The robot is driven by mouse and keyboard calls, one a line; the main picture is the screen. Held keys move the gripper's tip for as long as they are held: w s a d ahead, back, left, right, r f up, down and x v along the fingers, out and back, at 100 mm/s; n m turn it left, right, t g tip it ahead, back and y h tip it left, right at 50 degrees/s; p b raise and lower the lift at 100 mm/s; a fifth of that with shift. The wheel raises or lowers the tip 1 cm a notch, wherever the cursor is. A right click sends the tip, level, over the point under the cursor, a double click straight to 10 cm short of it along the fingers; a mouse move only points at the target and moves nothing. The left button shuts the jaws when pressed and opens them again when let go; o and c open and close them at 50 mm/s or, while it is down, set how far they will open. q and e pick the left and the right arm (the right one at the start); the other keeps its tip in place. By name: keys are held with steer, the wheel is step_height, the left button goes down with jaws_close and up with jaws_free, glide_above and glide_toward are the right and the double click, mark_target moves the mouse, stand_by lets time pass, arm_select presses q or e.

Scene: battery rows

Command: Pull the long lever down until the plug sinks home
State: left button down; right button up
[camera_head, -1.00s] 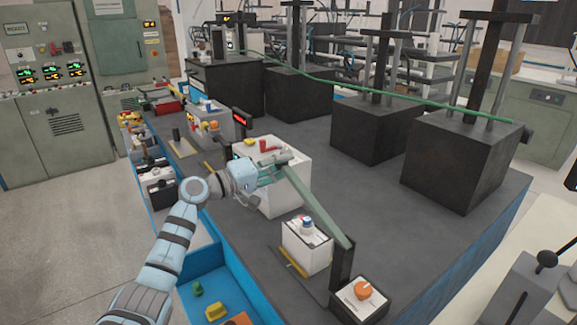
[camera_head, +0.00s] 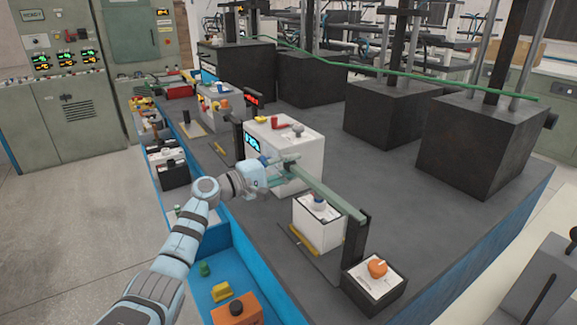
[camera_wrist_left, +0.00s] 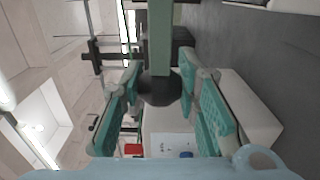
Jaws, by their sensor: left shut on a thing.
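The long green lever (camera_head: 325,193) runs from a dark upright post (camera_head: 356,240) toward the upper left. My left gripper (camera_head: 286,166) is shut around its far end. In the left wrist view the dark round lever end (camera_wrist_left: 160,88) sits between the teal finger pads. The plug (camera_head: 318,204), with a dark blue top, stands on a white block (camera_head: 318,226) close under the lever's middle. I cannot tell whether the lever touches it or how deep it sits. My right gripper is not in view.
A large white box (camera_head: 305,153) with a blue display stands close behind the left gripper. A dark box with an orange knob (camera_head: 377,268) stands by the post. A blue tray (camera_head: 210,262) with loose parts lies along the front. Black blocks (camera_head: 490,140) stand behind.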

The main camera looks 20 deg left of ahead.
arm_select(q)
steer(key=shift+d+f, duration=0.1)
steer(key=shift+f, duration=0.15)
steer(key=c, duration=1.6)
jaws_free()
steer(key=shift+c, duration=0.2)
steer(key=o, duration=0.3)
steer(key=shift+o, duration=0.7)
steer(key=shift+w+d, duration=0.1)
steer(key=shift+w, duration=0.1)
steer(key=shift+s+a, duration=0.4)
steer(key=v, duration=1.1)
steer(key=shift+s+f, duration=0.1)
